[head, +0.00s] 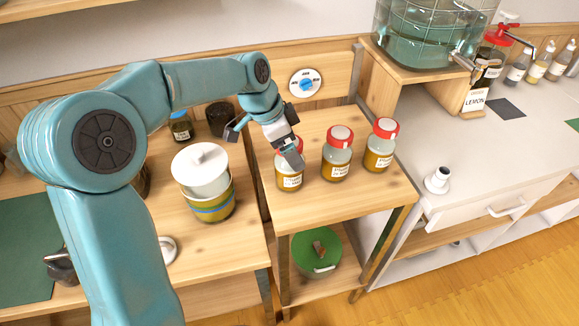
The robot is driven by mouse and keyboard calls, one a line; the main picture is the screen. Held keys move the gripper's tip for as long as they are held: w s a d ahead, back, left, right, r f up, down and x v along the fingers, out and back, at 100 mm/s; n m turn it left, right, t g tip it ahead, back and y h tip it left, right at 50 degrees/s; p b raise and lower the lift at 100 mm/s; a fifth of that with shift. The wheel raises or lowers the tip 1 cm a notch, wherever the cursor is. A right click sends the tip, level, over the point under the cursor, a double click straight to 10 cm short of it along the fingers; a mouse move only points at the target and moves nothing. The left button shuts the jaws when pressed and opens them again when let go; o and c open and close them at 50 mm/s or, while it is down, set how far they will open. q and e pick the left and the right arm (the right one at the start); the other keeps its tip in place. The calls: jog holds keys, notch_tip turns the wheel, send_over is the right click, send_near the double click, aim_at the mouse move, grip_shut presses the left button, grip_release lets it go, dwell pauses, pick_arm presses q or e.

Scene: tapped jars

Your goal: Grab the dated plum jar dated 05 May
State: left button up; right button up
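Three jars with red-and-white lids and amber contents stand in a row on the wooden stand (330,205): a left jar (289,182), a middle jar (336,158) and a right jar (380,147). Each has a white label with dark print too small to read, so I cannot tell which is dated 05 May. My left gripper (290,155) is at the left jar, its dark fingertip overlapping and partly hiding that jar's lid. I cannot tell whether it touches the jar or how far its fingers are apart. My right gripper is not in view.
A white-lidded striped pot (205,190) stands on the left table, with a small dark jar (181,126) behind. A glass tapped dispenser (425,35) and a LEMON bottle (479,85) are back right. A green-lidded pot (316,252) sits on the lower shelf.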

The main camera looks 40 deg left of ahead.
pick_arm(q)
jog(key=shift+s+r, duration=0.1)
jog(key=shift+s, duration=0.05)
jog(key=c, duration=0.9)
grip_shut()
